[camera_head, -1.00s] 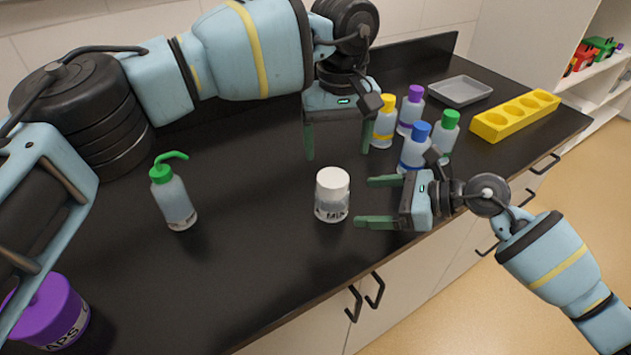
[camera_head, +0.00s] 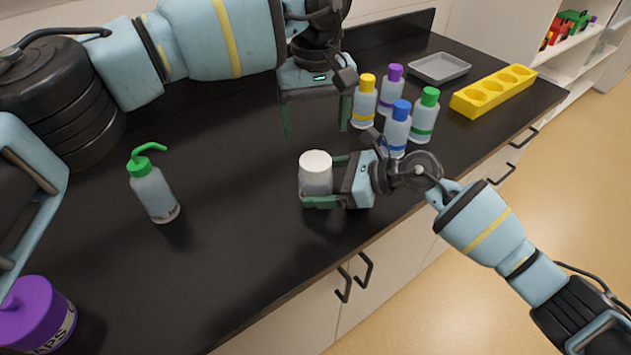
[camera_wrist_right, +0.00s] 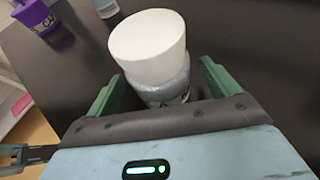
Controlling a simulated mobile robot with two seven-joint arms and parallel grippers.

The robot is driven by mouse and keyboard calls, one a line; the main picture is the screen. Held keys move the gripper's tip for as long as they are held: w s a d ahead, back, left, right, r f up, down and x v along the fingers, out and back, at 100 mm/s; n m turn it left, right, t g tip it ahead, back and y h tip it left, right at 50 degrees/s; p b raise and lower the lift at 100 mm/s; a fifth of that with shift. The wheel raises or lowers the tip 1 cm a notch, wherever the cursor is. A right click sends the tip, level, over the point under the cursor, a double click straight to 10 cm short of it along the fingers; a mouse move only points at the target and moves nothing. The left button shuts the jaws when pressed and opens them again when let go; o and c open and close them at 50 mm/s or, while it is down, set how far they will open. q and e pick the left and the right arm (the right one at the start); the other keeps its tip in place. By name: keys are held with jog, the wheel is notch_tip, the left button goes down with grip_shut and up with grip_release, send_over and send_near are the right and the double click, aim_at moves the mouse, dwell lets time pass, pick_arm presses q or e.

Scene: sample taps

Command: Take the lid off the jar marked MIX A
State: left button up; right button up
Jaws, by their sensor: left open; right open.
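The jar (camera_head: 316,184) stands upright on the black counter with its white lid (camera_head: 316,163) on. Its MIX marking showed a second ago; the label is now hidden by my right gripper. My right gripper (camera_head: 322,180) is open, with its fingers on either side of the jar's body, below the lid. In the right wrist view, the lid (camera_wrist_right: 148,47) and the clear jar body (camera_wrist_right: 168,88) are between the green fingers. I cannot tell whether either finger touches. My left gripper (camera_head: 316,125) is open and empty, pointing down above the counter behind the jar.
A green-topped wash bottle (camera_head: 154,190) stands left of the jar. Several capped bottles (camera_head: 397,130) stand to the right, close to both grippers. A yellow rack (camera_head: 492,92) and a grey tray (camera_head: 440,68) are farther back. A purple container (camera_head: 36,315) is at front left.

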aim_at(316, 160)
jog(key=shift+w+a+f, duration=0.15)
jog(key=shift+a, duration=0.25)
jog(key=c, duration=1.5)
pick_arm(q)
jog(key=shift+c, duration=1)
pick_arm(e)
jog(key=shift+c, duration=1.1)
grip_shut()
pick_arm(q)
jog(key=m, duration=0.4)
jog(key=shift+m, duration=0.3)
jog(key=m, duration=0.4)
jog(key=shift+f, duration=4)
